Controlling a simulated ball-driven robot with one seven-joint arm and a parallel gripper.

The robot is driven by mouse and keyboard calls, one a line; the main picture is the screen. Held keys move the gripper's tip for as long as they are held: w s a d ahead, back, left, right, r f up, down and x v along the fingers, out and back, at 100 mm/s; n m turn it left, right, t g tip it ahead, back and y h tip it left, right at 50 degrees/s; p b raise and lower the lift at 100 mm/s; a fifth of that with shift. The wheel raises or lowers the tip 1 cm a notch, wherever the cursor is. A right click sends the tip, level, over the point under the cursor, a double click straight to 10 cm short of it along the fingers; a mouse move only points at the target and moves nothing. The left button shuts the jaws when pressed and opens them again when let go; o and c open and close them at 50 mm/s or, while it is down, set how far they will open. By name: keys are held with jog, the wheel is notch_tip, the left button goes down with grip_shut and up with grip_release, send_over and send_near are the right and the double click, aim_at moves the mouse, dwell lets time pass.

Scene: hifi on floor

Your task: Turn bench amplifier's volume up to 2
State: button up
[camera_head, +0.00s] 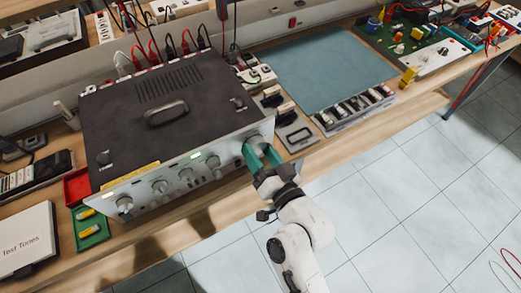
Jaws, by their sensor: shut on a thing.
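The bench amplifier (215,120) is a dark-topped box with a pale front panel, standing on the wooden bench at the left of the head view. Several round knobs run along its front, among them one knob (213,162) near the panel's right part and one (125,204) at the left end. My gripper (257,151) reaches the right end of the panel with its green fingers around the rightmost knob (258,141) and is shut on it. The fingers partly hide this knob. Its scale marks are too small to read.
A blue-grey mat (320,70) lies right of the amplifier, with a tray of small parts (355,108) at its front edge. A circuit board (415,38) stands at the back right. Red and green trays (88,222) lie left.

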jog(key=shift+m+p, duration=0.55)
jog(key=shift+m, duration=1.35)
jog(key=o, duration=1.1)
jog(key=shift+c, duration=0.2)
jog(key=b+v, duration=0.4)
jog(key=v, duration=0.7)
jog(key=shift+w, duration=0.1)
